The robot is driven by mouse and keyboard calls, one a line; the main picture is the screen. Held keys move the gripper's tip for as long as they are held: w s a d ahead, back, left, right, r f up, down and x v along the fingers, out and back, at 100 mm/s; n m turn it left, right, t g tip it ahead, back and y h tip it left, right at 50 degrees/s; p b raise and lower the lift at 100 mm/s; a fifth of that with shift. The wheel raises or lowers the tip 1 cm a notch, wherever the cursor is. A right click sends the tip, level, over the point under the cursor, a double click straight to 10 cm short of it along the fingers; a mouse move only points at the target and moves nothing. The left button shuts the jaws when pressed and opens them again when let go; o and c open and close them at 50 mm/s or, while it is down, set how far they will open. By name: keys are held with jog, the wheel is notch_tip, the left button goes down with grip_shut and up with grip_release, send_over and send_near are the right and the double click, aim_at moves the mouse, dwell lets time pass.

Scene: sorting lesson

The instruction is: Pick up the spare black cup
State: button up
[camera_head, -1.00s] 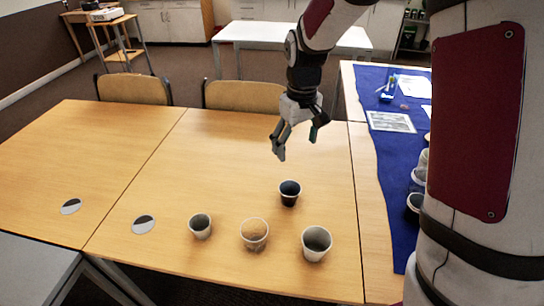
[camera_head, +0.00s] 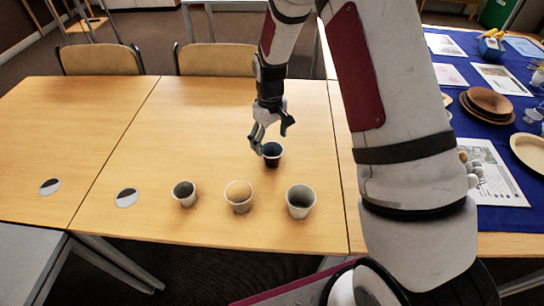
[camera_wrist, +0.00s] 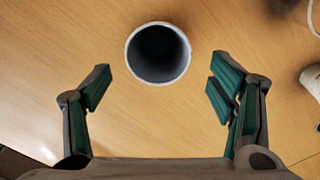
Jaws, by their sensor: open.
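The black cup (camera_head: 272,157) stands upright on the wooden table, behind the row of other cups. In the wrist view its round rim and dark inside (camera_wrist: 158,53) show from above, ahead of the fingertips and centred between them. My gripper (camera_head: 270,136) is just above and behind the cup in the head view. In the wrist view my gripper (camera_wrist: 158,88) is open, with its green-padded fingers wide apart and nothing between them. I cannot tell whether a finger touches the cup.
On the table (camera_head: 130,150) in front stand a small grey cup (camera_head: 184,193), a cup with tan contents (camera_head: 239,196) and a larger pale cup (camera_head: 300,201). Two round white-and-grey discs (camera_head: 126,198) (camera_head: 50,187) lie to the left. A blue cloth (camera_head: 490,110) with dishes and papers is at right.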

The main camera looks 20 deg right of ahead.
aim_at(272, 151)
jog(key=f, duration=0.5)
jog(key=shift+s+d+f, duration=0.1)
jog(key=shift+s+d, duration=0.1)
jog(key=c, duration=0.8)
